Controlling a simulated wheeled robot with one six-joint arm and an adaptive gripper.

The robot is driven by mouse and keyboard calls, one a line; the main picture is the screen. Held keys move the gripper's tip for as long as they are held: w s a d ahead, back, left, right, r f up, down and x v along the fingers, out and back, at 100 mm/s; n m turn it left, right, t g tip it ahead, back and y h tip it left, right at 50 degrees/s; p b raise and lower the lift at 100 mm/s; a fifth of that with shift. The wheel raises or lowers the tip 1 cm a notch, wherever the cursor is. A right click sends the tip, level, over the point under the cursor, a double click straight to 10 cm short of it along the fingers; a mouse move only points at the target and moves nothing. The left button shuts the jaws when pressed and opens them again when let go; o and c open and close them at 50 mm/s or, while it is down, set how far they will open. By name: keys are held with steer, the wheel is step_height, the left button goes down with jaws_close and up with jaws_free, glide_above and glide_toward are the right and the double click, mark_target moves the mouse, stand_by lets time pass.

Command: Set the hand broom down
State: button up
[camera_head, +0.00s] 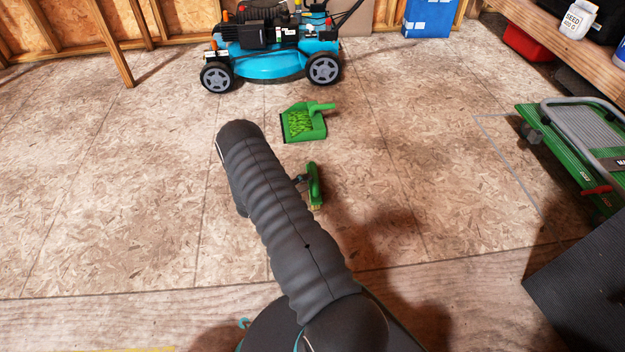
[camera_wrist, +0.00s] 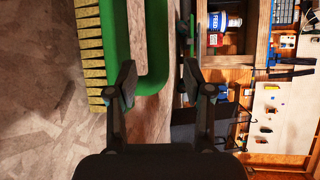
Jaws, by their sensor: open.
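The hand broom (camera_head: 315,184) is green with pale yellow bristles, and it shows near the middle of the head view with its bristles down at the floor. I cannot tell whether they touch it. In the wrist view the green broom body (camera_wrist: 116,40) fills the upper left, bristles facing left. Its looped green handle (camera_wrist: 156,45) lies between the lines of my open fingers. My gripper (camera_wrist: 158,80) is spread and not closed on the handle. In the head view my gripper (camera_head: 301,179) is at the broom's left side, mostly hidden behind my arm.
A green dustpan (camera_head: 303,123) with green clippings lies on the floor beyond the broom. A blue mower (camera_head: 272,60) stands behind it. A green platform cart (camera_head: 565,150) is at right, near a dark mat (camera_head: 590,290). Floor left and right of the broom is clear.

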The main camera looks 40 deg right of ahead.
steer(key=a+r, duration=0.1)
steer(key=a, duration=0.6)
steer(key=s+a+r+m+g+y, duration=0.1)
steer(key=s+a+r+m+y, duration=0.1)
steer(key=r+m, duration=0.6)
steer(key=s+a+r+m+y, duration=0.3)
steer(key=r+m, duration=0.1)
steer(key=r, duration=0.9)
steer(key=s+a+r+m+g+y, duration=0.1)
steer(key=s+a+r+m+y, duration=0.1)
steer(key=r+m, duration=0.6)
steer(key=s+a+r+m+t+y, duration=0.4)
steer(key=s+a+r+m, duration=0.3)
steer(key=s+a+r, duration=0.1)
steer(key=s+a+r+m+t+y, duration=0.4)
steer(key=s+a+r+m, duration=0.3)
steer(key=s+r, duration=0.3)
steer(key=s+a+y, duration=0.1)
steer(key=s, duration=0.2)
steer(key=shift+s+a, duration=0.15)
steer(key=shift+a, duration=0.05)
steer(key=shift+d, duration=0.1)
